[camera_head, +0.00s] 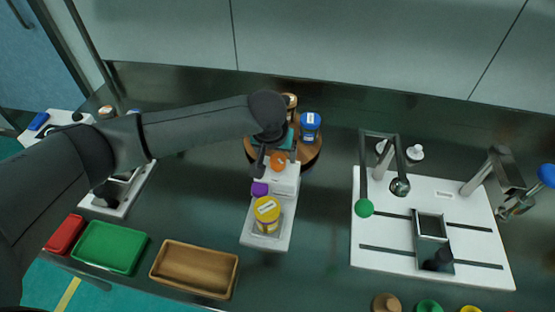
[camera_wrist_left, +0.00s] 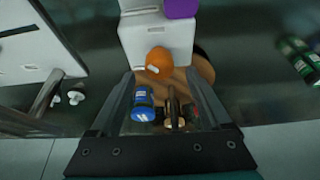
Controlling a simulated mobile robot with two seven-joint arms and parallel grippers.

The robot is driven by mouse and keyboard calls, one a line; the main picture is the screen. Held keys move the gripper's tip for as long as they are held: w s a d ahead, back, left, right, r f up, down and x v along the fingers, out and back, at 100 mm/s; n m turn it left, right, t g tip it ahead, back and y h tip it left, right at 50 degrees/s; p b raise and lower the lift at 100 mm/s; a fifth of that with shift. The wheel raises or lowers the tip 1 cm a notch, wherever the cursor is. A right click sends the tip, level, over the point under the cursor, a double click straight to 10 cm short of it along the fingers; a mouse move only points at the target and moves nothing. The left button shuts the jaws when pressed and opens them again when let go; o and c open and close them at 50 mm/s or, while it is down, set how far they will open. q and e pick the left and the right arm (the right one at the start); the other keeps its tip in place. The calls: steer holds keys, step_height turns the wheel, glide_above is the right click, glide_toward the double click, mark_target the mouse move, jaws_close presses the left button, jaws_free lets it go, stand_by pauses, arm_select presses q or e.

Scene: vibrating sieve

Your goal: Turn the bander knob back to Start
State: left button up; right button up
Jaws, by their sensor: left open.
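The orange knob (camera_head: 278,159) sits on the end of a small white machine (camera_head: 285,179) in the middle of the counter. In the left wrist view the orange knob (camera_wrist_left: 159,59) carries a small white mark. I cannot read a Start label. My left gripper (camera_head: 276,152) is over this end of the machine. Its jaws are open, and in the left wrist view the knob shows between the fingertips (camera_wrist_left: 161,72). I cannot tell whether the fingers touch it. A purple part (camera_head: 259,189) and a yellow-lidded jar (camera_head: 267,209) are on the same machine. My right gripper is not in view.
A round wooden stand (camera_head: 312,152) with a blue-lidded jar (camera_head: 310,123) is just behind the knob. A wooden tray (camera_head: 160,278) and green tray (camera_head: 78,252) lie front left.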

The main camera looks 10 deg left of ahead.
mark_target(278, 161)
arm_select(q)
steer(key=shift+x, duration=1.4)
jaws_close()
